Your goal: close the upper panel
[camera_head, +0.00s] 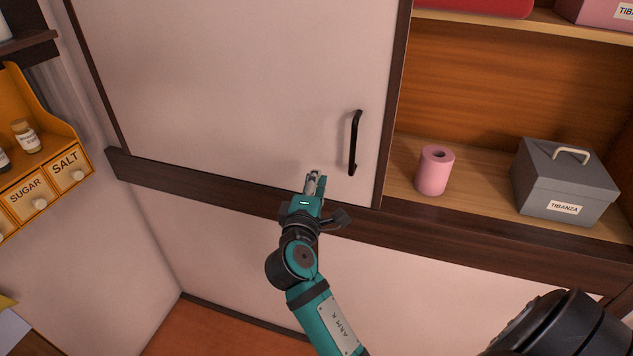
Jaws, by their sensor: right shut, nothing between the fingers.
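The upper panel (240,80) is a large pale door with a dark frame, in the upper middle of the head view. It covers the left part of the cupboard, and the part to its right stands open. A black bar handle (355,143) is mounted upright near the panel's right edge. My right gripper (315,180) is shut and empty, in front of the panel's lower part. It shows to the left of and below the handle, apart from it. My left gripper is not in view.
The open shelf (470,200) holds a pink roll (434,171) and a grey box (564,184) with a handle. Red and pink things sit on the shelf above. An orange spice rack (40,150) hangs at the left. A dark ledge (240,194) runs below the panel.

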